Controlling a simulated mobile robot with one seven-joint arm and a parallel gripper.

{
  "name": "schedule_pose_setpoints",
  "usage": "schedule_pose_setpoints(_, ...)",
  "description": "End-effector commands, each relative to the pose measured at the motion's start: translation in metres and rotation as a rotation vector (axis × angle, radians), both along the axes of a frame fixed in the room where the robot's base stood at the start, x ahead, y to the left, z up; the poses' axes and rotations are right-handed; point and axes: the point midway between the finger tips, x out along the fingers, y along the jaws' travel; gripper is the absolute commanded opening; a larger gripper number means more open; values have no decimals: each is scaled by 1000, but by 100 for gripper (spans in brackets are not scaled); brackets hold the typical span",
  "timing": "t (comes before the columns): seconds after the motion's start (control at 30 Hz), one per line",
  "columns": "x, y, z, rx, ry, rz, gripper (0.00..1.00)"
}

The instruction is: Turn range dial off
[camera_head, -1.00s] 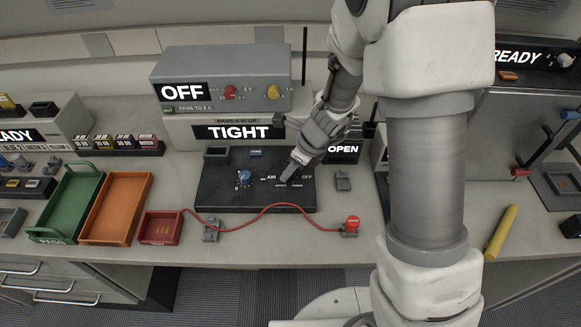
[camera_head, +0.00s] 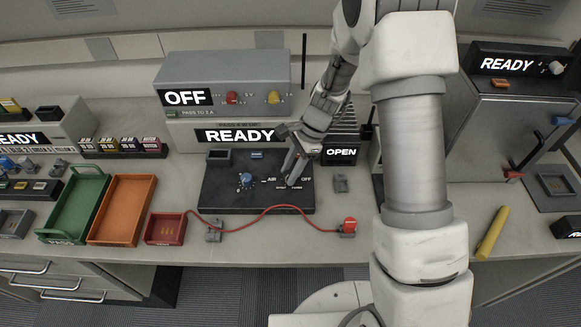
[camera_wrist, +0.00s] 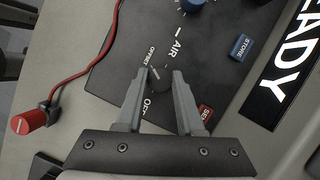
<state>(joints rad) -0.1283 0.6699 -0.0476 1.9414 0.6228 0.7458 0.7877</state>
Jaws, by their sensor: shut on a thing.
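The range dial (camera_wrist: 160,79) is a small dark knob on the black panel (camera_wrist: 120,68), between the labels AIR, OFFSET and one starting "OF". My gripper (camera_wrist: 161,76) is shut on the dial, one grey finger on each side in the wrist view. In the head view my gripper (camera_head: 288,176) reaches down onto the right part of the panel and hides the dial. The fingers cover part of the lettering. Which label the dial points to is hard to tell.
A blue knob (camera_head: 246,180) sits left on the panel. A blue STORE button (camera_wrist: 241,47) and a red SET button (camera_wrist: 205,114) are near my fingers. A red cable (camera_head: 275,210) runs along the panel's front edge to a red plug (camera_head: 348,225). The display behind (camera_head: 238,136) reads READY.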

Motion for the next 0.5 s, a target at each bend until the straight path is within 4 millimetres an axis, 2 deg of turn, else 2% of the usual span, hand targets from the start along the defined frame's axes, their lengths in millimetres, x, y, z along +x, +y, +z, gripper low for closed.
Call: schedule_pose_setpoints(0.5, 2, 1, 0, 0, 0, 493, 0)
